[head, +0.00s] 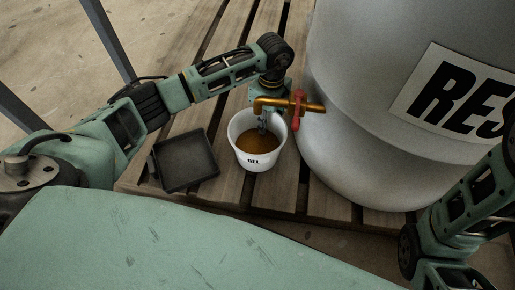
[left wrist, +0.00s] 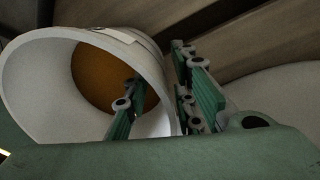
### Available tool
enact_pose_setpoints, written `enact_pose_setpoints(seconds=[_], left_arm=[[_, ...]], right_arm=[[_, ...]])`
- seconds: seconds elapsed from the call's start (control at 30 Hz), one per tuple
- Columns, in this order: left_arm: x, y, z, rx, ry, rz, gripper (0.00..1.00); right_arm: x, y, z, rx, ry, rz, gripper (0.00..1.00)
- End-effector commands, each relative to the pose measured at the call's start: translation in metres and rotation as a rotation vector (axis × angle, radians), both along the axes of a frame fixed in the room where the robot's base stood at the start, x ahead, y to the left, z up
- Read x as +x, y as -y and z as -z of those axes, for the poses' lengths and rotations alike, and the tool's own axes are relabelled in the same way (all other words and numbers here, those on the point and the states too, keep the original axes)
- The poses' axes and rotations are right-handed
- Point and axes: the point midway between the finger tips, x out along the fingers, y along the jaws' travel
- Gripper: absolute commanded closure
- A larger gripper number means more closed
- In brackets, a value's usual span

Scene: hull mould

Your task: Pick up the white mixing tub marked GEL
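The white mixing tub (head: 250,161) marked GEL stands upright on the wooden slats under the brass tap, with amber liquid in it. My left gripper (head: 264,124) points down at the tub's far rim, partly hidden by the tap. In the left wrist view the tub (left wrist: 35,90) fills the left side. There the left gripper (left wrist: 165,100) is open, with one finger inside the tub and the other outside, the wall between them. A gap shows between the inner finger and the wall. My right arm shows at lower right, but its gripper is not in view.
A large grey drum (head: 345,130) with a label starting RES stands right of the tub. Its brass tap (head: 272,104) with a red handle (head: 298,110) reaches over the tub. A black square tray (head: 185,160) lies left of the tub. The slatted pallet (head: 275,192) has gaps.

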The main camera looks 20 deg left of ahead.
Motion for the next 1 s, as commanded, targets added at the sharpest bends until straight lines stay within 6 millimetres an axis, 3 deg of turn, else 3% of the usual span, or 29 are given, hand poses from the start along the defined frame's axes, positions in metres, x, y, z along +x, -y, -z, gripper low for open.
enact_pose_setpoints(seconds=[0.03,0.1,0.43,0.73,1.0], left_arm=[[-0.0007,-0.0002,0.0129,0.000,0.000,0.000,0.76],[-0.0010,-0.0005,0.0184,0.000,0.001,0.000,0.76],[-0.0014,-0.0006,0.0205,0.000,0.001,0.000,0.76],[-0.0015,-0.0005,0.0205,0.000,0.001,0.000,1.00],[-0.0015,-0.0005,0.0206,0.000,0.001,0.000,1.00]], right_arm=[[-0.0042,0.0000,0.0082,0.000,0.011,0.000,1.00],[-0.0069,-0.0003,0.0096,-0.001,0.017,0.001,1.00],[-0.0099,-0.0005,0.0077,-0.002,0.025,0.001,1.00],[-0.0102,-0.0006,0.0078,-0.002,0.026,0.001,1.00],[-0.0102,-0.0006,0.0079,-0.002,0.026,0.001,1.00]])
